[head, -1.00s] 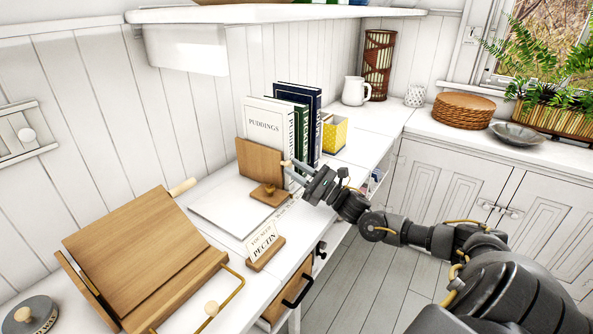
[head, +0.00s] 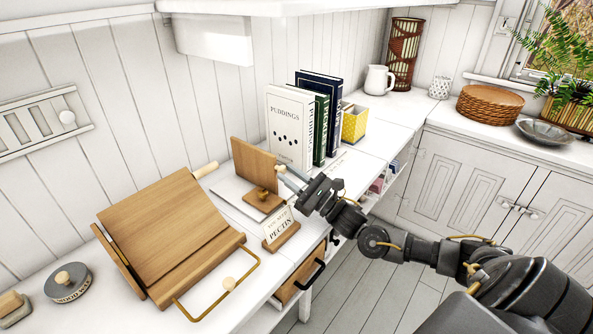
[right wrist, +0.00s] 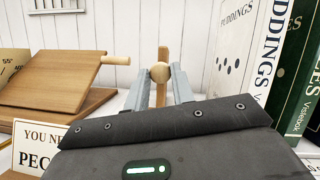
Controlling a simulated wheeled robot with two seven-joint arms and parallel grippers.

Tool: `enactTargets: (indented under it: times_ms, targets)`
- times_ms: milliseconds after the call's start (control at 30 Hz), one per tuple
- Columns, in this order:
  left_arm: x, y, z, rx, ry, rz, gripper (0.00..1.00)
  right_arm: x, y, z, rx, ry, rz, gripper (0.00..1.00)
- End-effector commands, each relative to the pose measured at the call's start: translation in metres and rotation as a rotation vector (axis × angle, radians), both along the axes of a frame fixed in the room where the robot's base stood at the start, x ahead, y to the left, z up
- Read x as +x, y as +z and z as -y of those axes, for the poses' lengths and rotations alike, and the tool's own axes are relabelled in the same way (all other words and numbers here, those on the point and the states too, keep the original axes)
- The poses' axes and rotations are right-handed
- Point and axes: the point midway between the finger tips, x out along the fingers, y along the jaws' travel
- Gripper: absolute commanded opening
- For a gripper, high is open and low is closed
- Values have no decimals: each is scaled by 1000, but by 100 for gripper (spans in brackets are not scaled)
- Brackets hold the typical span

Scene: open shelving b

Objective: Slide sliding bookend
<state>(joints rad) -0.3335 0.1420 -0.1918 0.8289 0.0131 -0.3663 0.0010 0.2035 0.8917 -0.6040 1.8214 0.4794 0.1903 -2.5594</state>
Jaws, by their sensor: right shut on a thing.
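The sliding bookend (head: 254,160) is a wooden upright plate on a wooden base with a small knob, standing on the white counter. A gap separates it from the white "Puddings" book (head: 289,125) to its right. My right gripper (head: 284,171) is at the plate's right-hand edge. In the right wrist view, the fingers of my right gripper (right wrist: 160,88) are on either side of a round wooden knob (right wrist: 160,72), shut on it. The bookend's upright plate (right wrist: 163,52) shows edge-on behind the knob. My left gripper is not in view.
A "Pectin" sign (head: 282,227) stands close to the bookend's front side. A wooden cookbook stand (head: 165,230) is to the left. Green and dark blue books (head: 331,90) and a yellow box (head: 355,124) are beyond the white book. A shelf overhangs above.

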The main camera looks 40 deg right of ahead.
Motion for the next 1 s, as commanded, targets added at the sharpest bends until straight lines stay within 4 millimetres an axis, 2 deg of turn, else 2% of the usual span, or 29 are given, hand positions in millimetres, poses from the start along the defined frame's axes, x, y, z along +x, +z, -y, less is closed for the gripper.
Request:
enactTargets:
  times_ms: [167, 200, 333, 667, 767, 1000]
  targets:
    - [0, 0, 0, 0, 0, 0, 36, 0, 0, 0, 0, 2, 0, 0]
    - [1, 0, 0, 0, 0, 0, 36, 0, 0, 0, 0, 2, 0, 30]
    - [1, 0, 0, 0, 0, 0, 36, 0, 0, 0, 0, 1, 1, 46]
    - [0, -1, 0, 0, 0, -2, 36, -3, -2, 2, 0, 1, 0, 46]
    - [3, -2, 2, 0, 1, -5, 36, -12, -8, 6, -2, 1, -3, 46]
    - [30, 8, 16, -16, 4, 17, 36, -53, -26, 23, -2, 1, -6, 46]
